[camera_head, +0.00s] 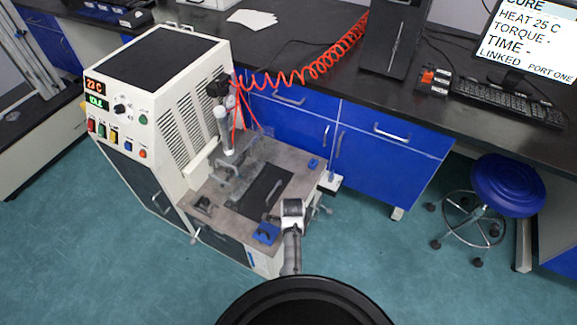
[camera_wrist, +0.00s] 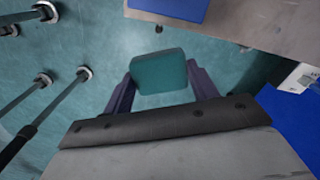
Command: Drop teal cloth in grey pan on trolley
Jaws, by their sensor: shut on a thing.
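In the wrist view, my gripper (camera_wrist: 160,82) is shut on the teal cloth (camera_wrist: 160,72), a small, rounded, folded pad held between the two dark fingers. Teal floor shows beyond and around the cloth. In the head view, my wrist is by the front right corner of the rheometer's grey work surface; the fingers and the cloth cannot be made out there. I cannot make out the grey pan or the trolley in either view.
The white rheometer (camera_head: 165,105) stands left of my arm, with a blue block (camera_head: 266,233) on its work surface. Blue cabinets (camera_head: 390,150) line the back, under a black bench. A blue stool (camera_head: 507,184) stands at right. Open floor (camera_head: 400,270) lies front right.

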